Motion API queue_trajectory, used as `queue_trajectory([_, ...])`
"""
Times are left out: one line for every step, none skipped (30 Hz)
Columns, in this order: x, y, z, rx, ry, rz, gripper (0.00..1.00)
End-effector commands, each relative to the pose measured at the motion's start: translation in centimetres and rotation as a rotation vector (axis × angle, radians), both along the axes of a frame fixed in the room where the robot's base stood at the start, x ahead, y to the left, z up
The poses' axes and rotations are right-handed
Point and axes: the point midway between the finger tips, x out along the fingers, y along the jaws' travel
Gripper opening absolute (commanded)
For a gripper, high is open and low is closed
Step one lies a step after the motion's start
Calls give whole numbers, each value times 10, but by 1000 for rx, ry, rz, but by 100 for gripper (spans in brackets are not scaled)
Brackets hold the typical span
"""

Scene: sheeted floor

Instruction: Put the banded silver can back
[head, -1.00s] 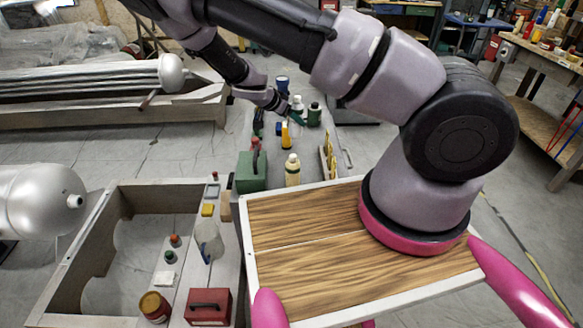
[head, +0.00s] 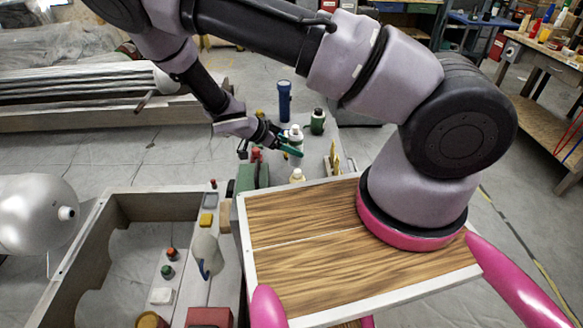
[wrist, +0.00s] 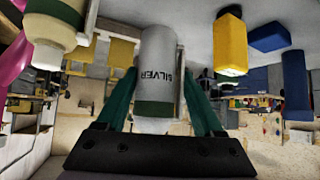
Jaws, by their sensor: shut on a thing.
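The banded silver can (wrist: 158,62) is pale grey-white with a green band and the word SILVER, which shows upside down in the wrist view. My gripper (wrist: 157,92) has its two green fingers on either side of the can, shut on it. In the head view the pale can (head: 295,134) shows at the fingers of my gripper (head: 291,147), beyond the wooden deck. The fingers partly cover it there. Whether its base touches the surface below cannot be told.
A blue torch (head: 284,101) and a dark green bottle (head: 318,121) stand close to the can. A cream bottle (head: 297,176) and a green box (head: 246,177) are nearer. The wrist view shows a yellow container (wrist: 230,42) beside the can. An open-topped frame (head: 75,250) lies left.

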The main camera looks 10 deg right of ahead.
Motion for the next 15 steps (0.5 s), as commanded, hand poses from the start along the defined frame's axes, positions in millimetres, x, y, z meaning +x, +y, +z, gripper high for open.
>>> queue_trajectory([0,-1,-11,-4,3,0,49])
queue_trajectory([1,-1,-16,-2,1,0,49])
queue_trajectory([1,-1,-22,-1,2,1,49])
queue_trajectory([0,-1,-26,-1,2,1,49])
queue_trajectory([1,-1,-29,-1,2,1,49])
queue_trajectory([1,-1,-32,-1,1,1,49])
queue_trajectory([1,0,-34,-1,1,1,49])
queue_trajectory([1,0,-36,-1,0,1,49])
queue_trajectory([1,-1,-39,-1,1,1,49])
queue_trajectory([1,-1,-41,-1,1,1,49])
queue_trajectory([1,-1,-45,-1,1,1,49])
queue_trajectory([1,-1,-50,-1,1,0,49])
queue_trajectory([1,-1,-55,-1,2,1,49])
queue_trajectory([1,-1,-60,-2,3,1,49])
queue_trajectory([1,-1,-65,-1,1,1,49])
